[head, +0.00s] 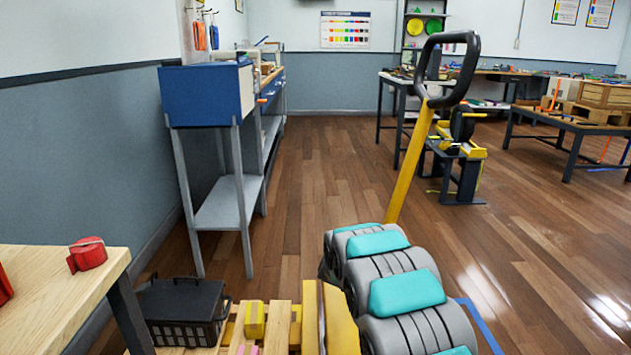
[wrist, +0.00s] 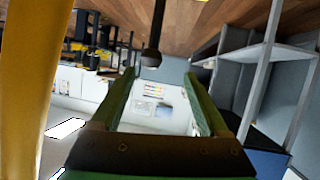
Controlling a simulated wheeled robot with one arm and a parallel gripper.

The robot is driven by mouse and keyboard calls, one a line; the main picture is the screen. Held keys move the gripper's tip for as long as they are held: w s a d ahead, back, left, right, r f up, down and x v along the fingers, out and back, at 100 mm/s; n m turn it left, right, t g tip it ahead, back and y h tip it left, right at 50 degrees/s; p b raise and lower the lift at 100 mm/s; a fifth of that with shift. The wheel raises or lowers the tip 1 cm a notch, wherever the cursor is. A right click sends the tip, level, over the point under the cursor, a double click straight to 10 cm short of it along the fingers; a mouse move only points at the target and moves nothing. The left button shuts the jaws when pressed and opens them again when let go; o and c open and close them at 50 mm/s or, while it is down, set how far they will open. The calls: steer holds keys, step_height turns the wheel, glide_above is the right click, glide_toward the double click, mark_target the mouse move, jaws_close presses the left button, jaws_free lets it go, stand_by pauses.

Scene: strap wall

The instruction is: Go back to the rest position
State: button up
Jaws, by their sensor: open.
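My gripper (wrist: 158,88) shows in the wrist view with its two green fingers spread apart. Nothing is held between them; the far room shows through the gap. The wrist picture is turned over, with the wooden floor at the top. A blurred yellow bar fills its left side, close to the camera. A dark rod with a rounded black end (wrist: 151,57) hangs above the fingertips, and I cannot tell how far off it is. I cannot make out my gripper in the head view.
A blue-and-grey bench (head: 205,95) stands along the left wall. A wooden table (head: 60,290) is near left, beside a black crate (head: 185,310). A yellow pole with a black loop handle (head: 448,68) rises above grey rollers (head: 405,290). The middle floor (head: 320,170) is clear.

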steer(key=s+a+r+n+g+y, duration=0.1)
steer(key=s+r+g+y, duration=0.2)
steer(key=s, duration=0.9)
steer(key=s+a+r+g, duration=0.1)
steer(key=s+r+g, duration=0.25)
steer(key=s, duration=0.85)
steer(key=s+d+r+g, duration=0.1)
steer(key=s+d+g, duration=0.1)
steer(key=s, duration=1.2)
steer(key=s+d+r+g, duration=0.1)
steer(key=s+d+g, duration=0.1)
steer(key=s, duration=1.2)
steer(key=s+d+g, duration=0.1)
steer(key=s+g, duration=0.3)
steer(key=s, duration=1)
steer(key=shift+s+d+r+g+h, duration=0.3)
steer(key=shift+d+r+g, duration=0.05)
steer(key=shift+d+r, duration=0.05)
